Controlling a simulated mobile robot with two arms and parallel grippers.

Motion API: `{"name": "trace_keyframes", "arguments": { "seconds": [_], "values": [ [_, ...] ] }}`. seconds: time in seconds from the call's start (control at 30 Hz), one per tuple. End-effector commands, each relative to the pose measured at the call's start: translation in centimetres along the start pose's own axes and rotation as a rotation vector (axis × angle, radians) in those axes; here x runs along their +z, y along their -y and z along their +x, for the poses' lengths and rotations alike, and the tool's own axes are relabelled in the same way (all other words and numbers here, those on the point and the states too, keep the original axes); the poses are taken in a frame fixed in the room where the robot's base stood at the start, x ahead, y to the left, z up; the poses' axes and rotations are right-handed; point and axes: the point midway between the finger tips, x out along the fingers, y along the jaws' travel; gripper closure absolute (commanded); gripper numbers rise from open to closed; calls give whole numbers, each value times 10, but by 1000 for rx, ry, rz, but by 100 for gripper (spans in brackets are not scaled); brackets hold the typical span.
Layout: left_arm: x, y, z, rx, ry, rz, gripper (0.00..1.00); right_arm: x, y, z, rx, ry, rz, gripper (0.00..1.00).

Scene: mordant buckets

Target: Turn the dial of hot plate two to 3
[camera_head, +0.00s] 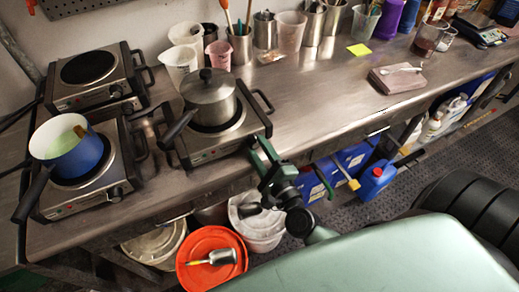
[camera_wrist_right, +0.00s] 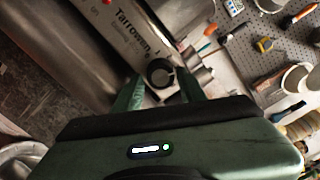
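Three hot plates stand on the steel bench; I cannot read which is number two. My right gripper (camera_head: 264,158) is at the front right corner of the hot plate (camera_head: 204,152) that bears a lidded steel pot (camera_head: 210,98). In the right wrist view, its black dial (camera_wrist_right: 160,72) shows between the fingertips of my right gripper (camera_wrist_right: 162,88), on a front panel (camera_wrist_right: 128,28) lettered "Tarrowen". The fingers are apart, with a gap visible to each side of the dial. I cannot read the dial's setting. My left gripper is not in view.
A blue pot (camera_head: 68,150) sits on the front left hot plate (camera_head: 88,192); the back left hot plate (camera_head: 92,68) is bare. Beakers and cups (camera_head: 290,32) line the wall. Below the bench edge are an orange lid (camera_head: 205,250) and blue containers (camera_head: 375,178).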

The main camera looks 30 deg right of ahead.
Motion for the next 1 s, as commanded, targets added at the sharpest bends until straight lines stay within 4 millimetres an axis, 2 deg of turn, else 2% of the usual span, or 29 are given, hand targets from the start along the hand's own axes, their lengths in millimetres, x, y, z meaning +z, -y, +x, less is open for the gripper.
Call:
{"name": "trace_keyframes", "arguments": {
  "seconds": [0.33, 0.47, 0.57, 1.0],
  "values": [
    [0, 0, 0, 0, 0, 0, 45, 0, 0, 0, 0, 0, -5, 45],
    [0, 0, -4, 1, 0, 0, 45, 0, 1, 0, 0, -1, -69, 45],
    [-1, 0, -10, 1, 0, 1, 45, 1, 3, 0, 0, -2, -189, 45],
    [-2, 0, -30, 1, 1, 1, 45, 1, 3, 0, -1, -3, -949, 45]
  ]
}}
